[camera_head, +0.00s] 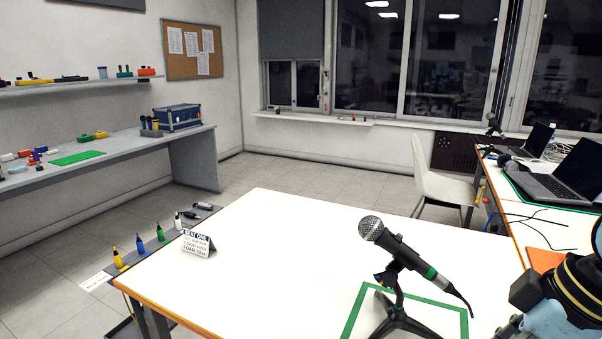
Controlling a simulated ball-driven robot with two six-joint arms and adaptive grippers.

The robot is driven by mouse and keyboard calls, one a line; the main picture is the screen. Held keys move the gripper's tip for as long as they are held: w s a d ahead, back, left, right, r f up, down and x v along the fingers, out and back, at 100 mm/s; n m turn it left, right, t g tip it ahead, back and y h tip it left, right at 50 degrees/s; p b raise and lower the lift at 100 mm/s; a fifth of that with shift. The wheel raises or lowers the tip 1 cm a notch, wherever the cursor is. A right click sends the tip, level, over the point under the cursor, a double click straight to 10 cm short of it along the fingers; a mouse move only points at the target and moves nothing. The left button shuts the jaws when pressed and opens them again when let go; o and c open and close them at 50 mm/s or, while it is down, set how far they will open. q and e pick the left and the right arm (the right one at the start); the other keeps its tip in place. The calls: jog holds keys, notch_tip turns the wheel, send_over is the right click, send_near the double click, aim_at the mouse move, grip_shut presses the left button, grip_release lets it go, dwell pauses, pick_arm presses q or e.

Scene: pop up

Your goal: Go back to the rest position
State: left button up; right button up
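A black microphone (408,254) with a silver mesh head and a green band rests tilted on a small black tripod stand (398,312). The stand is on the white table (270,250) inside a green tape outline (352,312). At the lower right edge, part of my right arm shows, dark and light blue with yellow stripes. Its gripper fingers cannot be made out. My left gripper is not in view.
A folded "SEAT ONE" card (198,242) stands at the table's left edge. A white chair (440,180) and a desk with laptops (568,178) stand at the right. The table's middle is clear.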

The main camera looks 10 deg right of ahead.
jog(key=s+f+m+h, duration=0.2)
jog(key=s+m+h, duration=0.2)
jog(key=s+m, duration=0.65)
jog(key=s+d+f+n+b, duration=0.1)
jog(key=s+f+b, duration=0.1)
jog(key=f, duration=1.3)
jog(key=s+d+f+n+b, duration=0.1)
jog(key=s+f, duration=0.2)
jog(key=f, duration=1.3)
pick_arm(q)
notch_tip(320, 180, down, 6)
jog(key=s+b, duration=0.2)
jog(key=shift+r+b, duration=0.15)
jog(key=shift+b, duration=0.15)
pick_arm(e)
jog(key=s+d+f+g, duration=0.1)
jog(key=s+f+g, duration=0.1)
jog(key=s+f, duration=1.5)
jog(key=shift+s, duration=0.2)
